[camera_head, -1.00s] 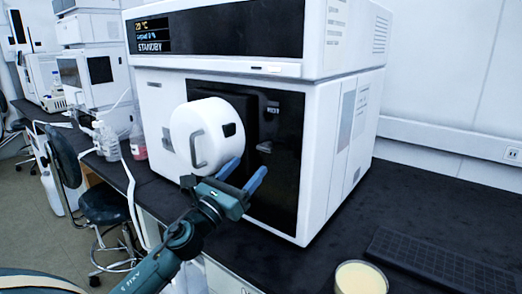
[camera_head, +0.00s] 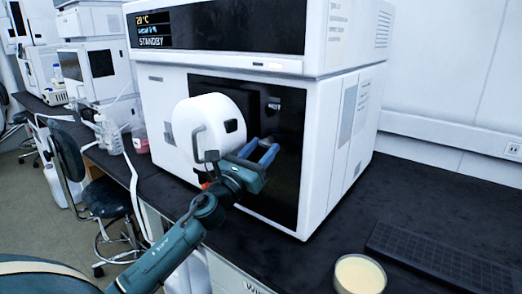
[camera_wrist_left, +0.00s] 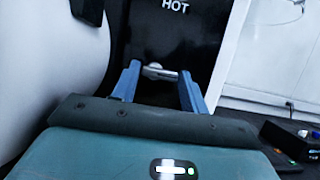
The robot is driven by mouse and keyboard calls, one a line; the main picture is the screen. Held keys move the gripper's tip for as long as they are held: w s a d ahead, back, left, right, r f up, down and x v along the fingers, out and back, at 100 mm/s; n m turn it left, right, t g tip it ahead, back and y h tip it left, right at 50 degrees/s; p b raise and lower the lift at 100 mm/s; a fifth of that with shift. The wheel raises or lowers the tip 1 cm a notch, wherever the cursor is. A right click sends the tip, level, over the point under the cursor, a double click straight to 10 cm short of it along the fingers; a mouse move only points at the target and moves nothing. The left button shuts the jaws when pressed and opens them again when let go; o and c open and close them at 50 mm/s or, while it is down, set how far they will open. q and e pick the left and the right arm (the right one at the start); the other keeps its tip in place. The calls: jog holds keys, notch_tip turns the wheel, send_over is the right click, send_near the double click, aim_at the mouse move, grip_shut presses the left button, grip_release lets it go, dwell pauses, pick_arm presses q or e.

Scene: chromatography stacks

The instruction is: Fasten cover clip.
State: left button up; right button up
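The round white cover (camera_head: 208,128) with a grey handle (camera_head: 202,140) closes against the black front panel (camera_head: 288,180) of the large white instrument. In the left wrist view, a small silver clip (camera_wrist_left: 157,72) sits on the black panel below the word HOT. My left gripper (camera_head: 264,146) is just right of the cover, at the panel. Its blue fingers are open. In the left wrist view, the clip lies between the fingertips (camera_wrist_left: 160,70); I cannot tell whether they touch it. The clip is not clear in the head view, around the fingers. My right gripper is not in view.
The instrument (camera_head: 330,130) stands on a black bench (camera_head: 330,235) and its display reads STANDBY. A cup of pale yellow stuff (camera_head: 360,274) and a black gridded pad (camera_head: 440,250) lie front right. Bottles (camera_head: 140,140) stand left. A stool (camera_head: 105,205) is on the floor.

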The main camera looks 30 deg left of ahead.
pick_arm(q)
jog(key=c, duration=0.5)
jog(key=shift+c, duration=0.2)
